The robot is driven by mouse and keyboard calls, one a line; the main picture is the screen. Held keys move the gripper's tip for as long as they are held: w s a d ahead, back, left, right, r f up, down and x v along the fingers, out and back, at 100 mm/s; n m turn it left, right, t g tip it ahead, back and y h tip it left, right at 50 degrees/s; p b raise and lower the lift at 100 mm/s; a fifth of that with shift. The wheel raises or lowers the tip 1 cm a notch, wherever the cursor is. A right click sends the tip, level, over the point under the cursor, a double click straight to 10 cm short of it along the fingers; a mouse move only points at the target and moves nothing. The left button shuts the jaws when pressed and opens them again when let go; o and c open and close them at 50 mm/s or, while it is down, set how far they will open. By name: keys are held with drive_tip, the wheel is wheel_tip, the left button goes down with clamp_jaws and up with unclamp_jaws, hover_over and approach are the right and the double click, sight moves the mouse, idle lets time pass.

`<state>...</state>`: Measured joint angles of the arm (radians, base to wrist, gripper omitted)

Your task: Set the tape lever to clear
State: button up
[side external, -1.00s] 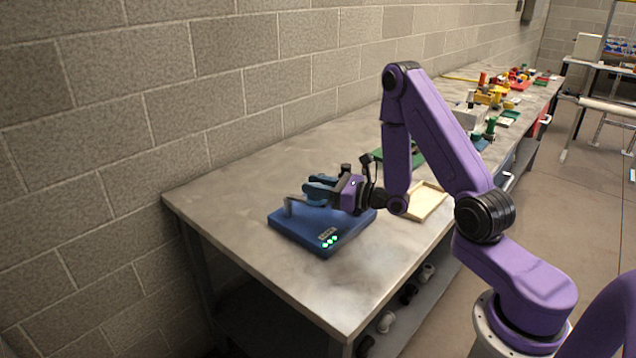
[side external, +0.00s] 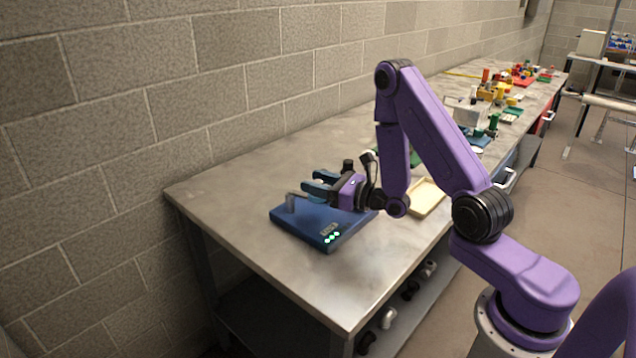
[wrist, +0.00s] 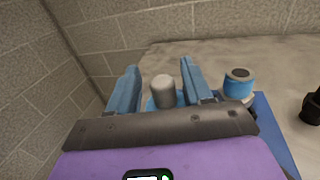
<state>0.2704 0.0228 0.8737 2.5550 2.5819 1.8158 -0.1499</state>
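A blue panel (side external: 312,232) lies flat near the left end of the metal table, with green lights and a small label at its front corner. A grey bent lever (side external: 293,197) rises from its left side. My gripper (side external: 311,182) is low over the panel, pointing left at the lever. In the wrist view, my gripper's (wrist: 158,72) blue fingers are apart, with a grey cylindrical end, apparently the lever's (wrist: 163,90), showing between them. I cannot tell whether either finger touches it. Markings for the lever's settings are not readable.
A blue-and-grey round knob (wrist: 238,84) stands right of the fingers, with a black object (wrist: 312,107) farther right. A shallow tan tray (side external: 428,197) lies right of the panel. The block wall (side external: 150,110) runs behind the table. The table's front left is clear.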

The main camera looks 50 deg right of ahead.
sight(318, 182)
drive_tip(key=shift+r, duration=0.35)
drive_tip(key=shift+r, duration=0.4)
drive_tip(key=shift+s+r, duration=0.1)
drive_tip(key=shift+r, duration=0.9)
drive_tip(key=s+a+r, duration=0.1)
drive_tip(key=s+r, duration=0.8)
drive_tip(key=s, duration=0.4)
drive_tip(key=shift+s+r, duration=0.25)
drive_tip(key=shift+s, duration=0.15)
idle(0.5)
drive_tip(key=shift+a, duration=0.1)
